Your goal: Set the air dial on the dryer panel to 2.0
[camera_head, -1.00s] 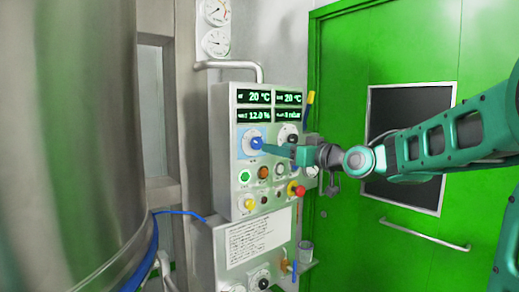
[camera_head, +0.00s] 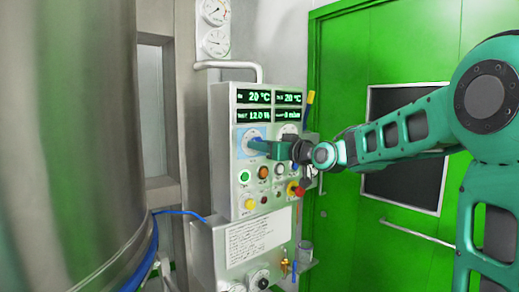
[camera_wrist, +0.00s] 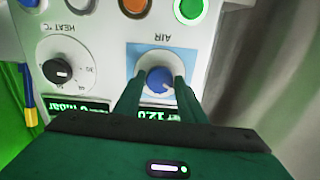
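The air dial is a round blue knob (camera_wrist: 159,80) on a light-blue square plate of the dryer panel (camera_head: 228,170). The wrist view shows it upside down, with the label AIR beyond it. My gripper (camera_wrist: 160,82) has one green finger on each side of the knob. The gap looks about as wide as the knob, and I cannot tell whether the fingers touch it. In the head view my gripper (camera_head: 256,146) reaches the panel from the right and covers most of the knob. The scale numbers and pointer setting are not readable.
A black HEAT dial (camera_wrist: 64,72) sits beside the air dial. Lit buttons, including a green one (camera_head: 244,176), and a red knob (camera_head: 295,189) are below. Green displays (camera_head: 254,96) are above. A large steel vessel (camera_head: 70,140) stands left, a green door (camera_head: 340,230) right.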

